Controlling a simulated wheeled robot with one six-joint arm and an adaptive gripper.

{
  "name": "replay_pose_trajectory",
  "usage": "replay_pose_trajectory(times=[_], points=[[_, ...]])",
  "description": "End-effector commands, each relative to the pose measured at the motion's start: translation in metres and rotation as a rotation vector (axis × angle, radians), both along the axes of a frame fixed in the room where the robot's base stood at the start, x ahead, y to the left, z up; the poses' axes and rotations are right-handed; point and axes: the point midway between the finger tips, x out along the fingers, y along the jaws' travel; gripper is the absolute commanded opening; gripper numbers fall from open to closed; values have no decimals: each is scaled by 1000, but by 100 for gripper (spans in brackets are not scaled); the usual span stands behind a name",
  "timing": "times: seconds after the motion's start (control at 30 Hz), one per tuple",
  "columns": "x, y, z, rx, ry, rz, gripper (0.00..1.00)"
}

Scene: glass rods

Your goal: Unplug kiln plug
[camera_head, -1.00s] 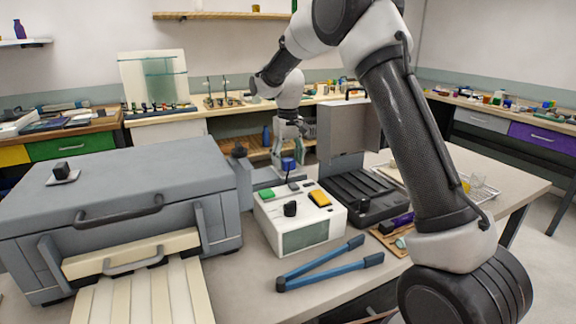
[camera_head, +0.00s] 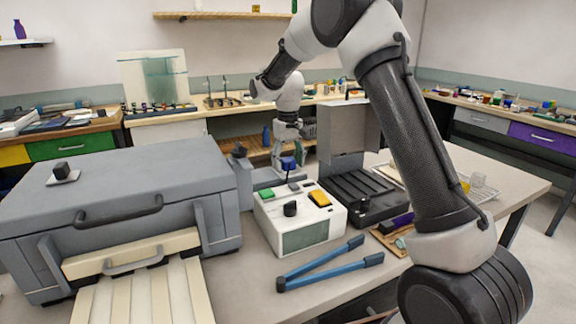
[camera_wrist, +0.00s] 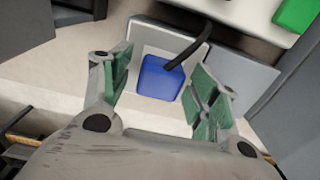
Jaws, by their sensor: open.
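The kiln plug (camera_wrist: 160,78) is a blue block with a black cable curving up and right from it; it also shows in the head view (camera_head: 288,162). It sits against a light grey plate (camera_wrist: 240,78) behind the white control box (camera_head: 300,220). My gripper (camera_wrist: 163,84) is open, with one green-padded finger on each side of the plug and gaps between pads and plug. In the head view my gripper (camera_head: 286,152) is just above and behind the plug, partly blurred into the background. How deep the plug is seated is hidden.
The large grey kiln (camera_head: 110,190) stands left of the control box. A black tray-like device with a raised grey lid (camera_head: 345,130) stands to the right. Blue-handled tongs (camera_head: 330,265) lie in front. My arm spans the right side.

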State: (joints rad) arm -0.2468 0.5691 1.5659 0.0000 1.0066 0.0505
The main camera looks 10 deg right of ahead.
Motion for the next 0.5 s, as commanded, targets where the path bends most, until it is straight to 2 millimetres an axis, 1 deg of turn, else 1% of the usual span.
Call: replay_pose_trajectory(times=[0.13, 0.17, 0.3, 0.37, 0.4, 0.47, 0.5], points=[[0, 0, 0, 0, 0, 0, 61], [0, 0, 0, 0, 0, 0, 57], [0, 0, 0, 0, 0, 0, 32], [0, 0, 0, 0, 0, 0, 21], [0, 0, 0, 0, 0, 0, 13], [0, 0, 0, 0, 0, 0, 2], [0, 0, 0, 0, 0, 0, 0]])
